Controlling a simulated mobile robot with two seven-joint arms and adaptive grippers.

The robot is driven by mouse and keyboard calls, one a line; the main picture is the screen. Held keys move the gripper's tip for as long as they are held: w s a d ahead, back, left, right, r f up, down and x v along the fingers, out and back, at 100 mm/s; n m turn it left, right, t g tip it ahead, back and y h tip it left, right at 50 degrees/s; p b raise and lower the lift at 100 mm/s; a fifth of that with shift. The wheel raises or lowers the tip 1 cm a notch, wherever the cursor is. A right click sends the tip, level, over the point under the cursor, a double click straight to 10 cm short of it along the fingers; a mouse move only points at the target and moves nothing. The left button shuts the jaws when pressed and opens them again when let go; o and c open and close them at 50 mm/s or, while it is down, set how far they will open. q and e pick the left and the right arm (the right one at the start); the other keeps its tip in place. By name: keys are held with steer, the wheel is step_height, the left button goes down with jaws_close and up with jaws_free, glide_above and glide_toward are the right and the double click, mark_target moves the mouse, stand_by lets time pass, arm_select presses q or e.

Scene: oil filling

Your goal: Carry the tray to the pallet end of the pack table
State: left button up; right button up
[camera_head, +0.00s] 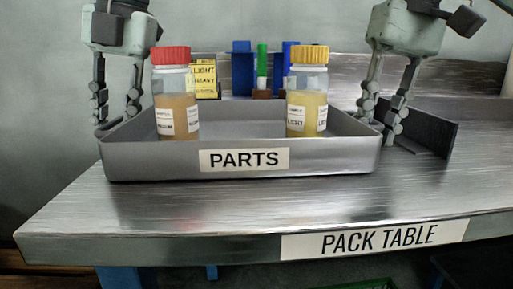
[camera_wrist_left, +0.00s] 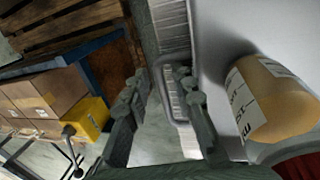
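The grey PARTS tray (camera_head: 330,160) is at the left end of the pack table (camera_head: 200,215), apparently resting on it. Inside stand two upright bottles: a red-capped bottle (camera_head: 176,100) at left and a yellow-capped bottle (camera_head: 307,95) at right. My left gripper (camera_head: 116,112) is open over the tray's left end, fingers on either side of the rim and handle. The left wrist view shows the handle (camera_wrist_left: 174,105) between the spread fingers (camera_wrist_left: 160,90). My right gripper (camera_head: 381,112) is open at the tray's right end, fingers apart around the rim. Firm contact is not visible.
A yellow label card (camera_head: 205,77) and a blue holder (camera_head: 242,72) with coloured items stand behind the tray. Below the table's left end are a wooden pallet (camera_wrist_left: 65,28) and cardboard boxes (camera_wrist_left: 45,95). The front tabletop is clear.

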arm_select(q)
steer(key=shift+d, duration=0.1)
arm_select(e)
steer(key=shift+r, duration=0.15)
arm_select(q)
steer(key=v, duration=1.2)
arm_select(e)
step_height(320, 180, up, 12)
steer(key=d, duration=0.2)
steer(key=shift+w+f, duration=0.15)
steer(key=shift+f, duration=0.05)
